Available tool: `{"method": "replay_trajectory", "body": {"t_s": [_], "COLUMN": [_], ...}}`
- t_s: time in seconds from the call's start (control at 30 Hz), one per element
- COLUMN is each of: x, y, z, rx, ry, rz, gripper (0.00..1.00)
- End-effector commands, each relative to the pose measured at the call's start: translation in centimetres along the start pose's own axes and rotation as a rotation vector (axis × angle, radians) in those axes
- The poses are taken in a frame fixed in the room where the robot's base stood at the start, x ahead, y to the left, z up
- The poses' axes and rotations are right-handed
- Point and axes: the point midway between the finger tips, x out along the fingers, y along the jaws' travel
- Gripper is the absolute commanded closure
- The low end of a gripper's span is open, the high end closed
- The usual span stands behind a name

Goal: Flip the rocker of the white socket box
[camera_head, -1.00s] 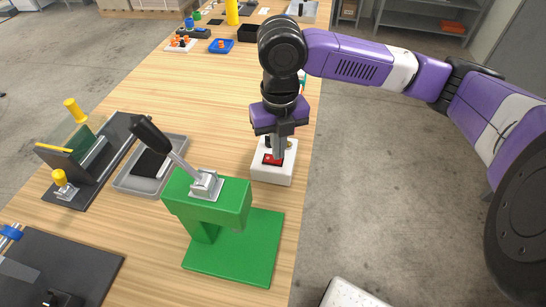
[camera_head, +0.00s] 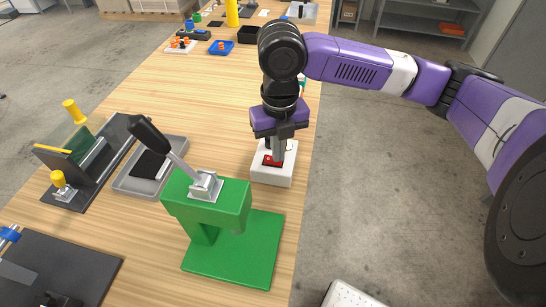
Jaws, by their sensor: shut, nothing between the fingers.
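The white socket box (camera_head: 273,178) sits on the wooden table near its right edge, behind the green press. Its red rocker (camera_head: 271,161) shows on the top face, partly hidden by my fingers. My gripper (camera_head: 278,158) points straight down over the box, shut and empty, with its fingertips at the rocker. I cannot tell whether the tips touch it. The back of the box top is hidden behind my gripper.
A green press (camera_head: 228,205) with a black-handled lever (camera_head: 150,134) stands close in front. A grey tray (camera_head: 128,184) and a dark fixture with yellow knobs (camera_head: 85,163) lie to the left. The table's right edge is close to the box.

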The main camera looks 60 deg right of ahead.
Motion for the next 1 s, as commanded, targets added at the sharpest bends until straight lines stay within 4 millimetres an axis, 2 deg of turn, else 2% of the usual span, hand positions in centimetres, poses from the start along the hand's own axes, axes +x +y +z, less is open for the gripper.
{"method": "replay_trajectory", "body": {"t_s": [0.8,1.0], "x": [-6.2,-6.6], "y": [0.0,0.0], "z": [0.0,0.0], "rx": [-0.001,-0.001], "ry": [0.000,0.001], "rz": [0.001,0.000], "gripper": [1.00,1.00]}}
